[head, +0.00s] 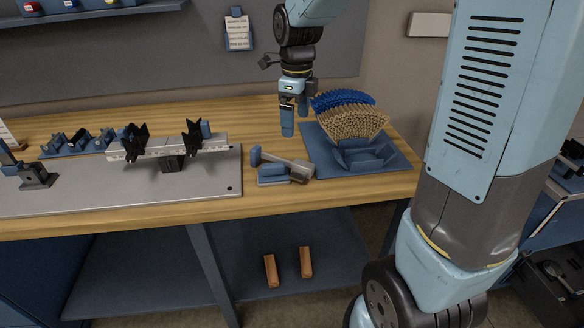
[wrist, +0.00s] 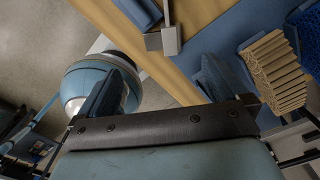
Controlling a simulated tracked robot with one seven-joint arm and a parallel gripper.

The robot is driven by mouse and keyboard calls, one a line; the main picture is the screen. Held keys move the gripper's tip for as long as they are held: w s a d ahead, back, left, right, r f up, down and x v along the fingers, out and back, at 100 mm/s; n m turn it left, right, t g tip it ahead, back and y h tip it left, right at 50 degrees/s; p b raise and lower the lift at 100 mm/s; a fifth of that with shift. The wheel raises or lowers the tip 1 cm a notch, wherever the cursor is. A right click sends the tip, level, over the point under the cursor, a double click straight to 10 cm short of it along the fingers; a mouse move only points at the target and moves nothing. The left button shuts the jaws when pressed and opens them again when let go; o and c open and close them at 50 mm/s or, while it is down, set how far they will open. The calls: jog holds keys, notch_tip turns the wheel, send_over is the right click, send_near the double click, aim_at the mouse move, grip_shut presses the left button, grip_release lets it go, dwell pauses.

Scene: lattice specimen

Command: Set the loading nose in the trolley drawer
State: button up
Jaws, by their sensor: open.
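My gripper (head: 295,118) hangs open and empty above the back of the wooden bench, left of the lattice specimen. Its two spread fingers also show in the wrist view (wrist: 165,82), with nothing between them. A grey metal part with a bar and block end (head: 299,170), possibly the loading nose, lies by a blue block on the bench, below and in front of my gripper. It shows at the top of the wrist view (wrist: 171,40). The blue trolley (head: 540,222) stands at the right edge, partly hidden by my arm. A dark drawer-like tray (head: 548,290) shows low on it.
A tan and blue lattice specimen (head: 352,122) stands in a blue cradle on a blue mat (head: 401,164). A grey plate (head: 215,178) carries a support beam with black clamps (head: 168,145). Two wooden pieces (head: 287,266) lie on the lower shelf. Bare bench shows along the front edge.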

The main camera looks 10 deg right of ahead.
jog(key=f, duration=0.1)
send_over(293, 164)
jog(key=shift+m, duration=0.3)
jog(key=f, duration=0.8)
jog(key=shift+s+d, duration=0.1)
jog(key=shift+s, duration=0.15)
jog(key=shift+w+f, duration=0.15)
jog(key=shift+f, duration=1.2)
jog(key=shift+w+f, duration=0.1)
jog(key=shift+f, duration=1.2)
jog(key=shift+c, duration=0.3)
jog(key=c, duration=1.3)
jog(key=shift+r, duration=0.6)
jog(key=shift+c, duration=0.2)
jog(key=s+d+r, duration=0.2)
jog(key=s+r, duration=1)
jog(key=s, duration=0.1)
jog(key=shift+s+d, duration=0.3)
jog(key=shift+s, duration=0.1)
